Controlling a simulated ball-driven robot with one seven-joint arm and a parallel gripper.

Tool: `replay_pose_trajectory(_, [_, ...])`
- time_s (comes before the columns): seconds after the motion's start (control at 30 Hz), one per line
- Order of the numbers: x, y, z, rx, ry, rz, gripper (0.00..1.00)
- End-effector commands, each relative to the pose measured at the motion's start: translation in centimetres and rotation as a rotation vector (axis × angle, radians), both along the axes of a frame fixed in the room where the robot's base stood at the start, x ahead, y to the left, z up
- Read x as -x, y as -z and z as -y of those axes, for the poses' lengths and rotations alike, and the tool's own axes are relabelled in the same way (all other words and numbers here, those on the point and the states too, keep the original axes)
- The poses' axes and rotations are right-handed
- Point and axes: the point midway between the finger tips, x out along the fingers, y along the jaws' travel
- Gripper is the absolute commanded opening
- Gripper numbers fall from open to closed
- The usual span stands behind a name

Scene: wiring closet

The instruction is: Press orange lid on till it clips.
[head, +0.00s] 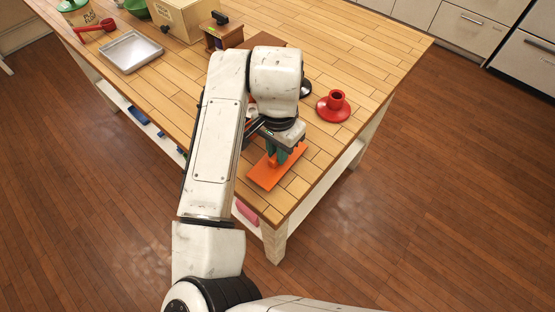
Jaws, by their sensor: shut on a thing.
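The orange lid (264,178) is a flat rectangular piece near the front corner of the wooden table. An upright orange part rises from its far side, close to my fingers. My gripper (281,157) points down over the lid's far part and is shut on it, with greenish fingertips showing. My wrist and fingers hide part of the lid. I cannot tell what lies under the lid or whether its edges are clipped.
A red flanged piece (334,106) stands right of my wrist. A dark round thing (306,89) is partly hidden behind my arm. A metal tray (131,52), red scoop (97,27), and cardboard box (181,17) stand at the far left. The table's right side is mostly clear.

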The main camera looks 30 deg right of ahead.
Motion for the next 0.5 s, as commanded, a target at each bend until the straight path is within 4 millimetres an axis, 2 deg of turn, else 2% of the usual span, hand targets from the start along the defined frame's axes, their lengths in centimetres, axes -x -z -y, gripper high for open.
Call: replay_pose_trajectory(0.5, [0.0,-1.4,0.0,0.0,0.0,0.0,0.0])
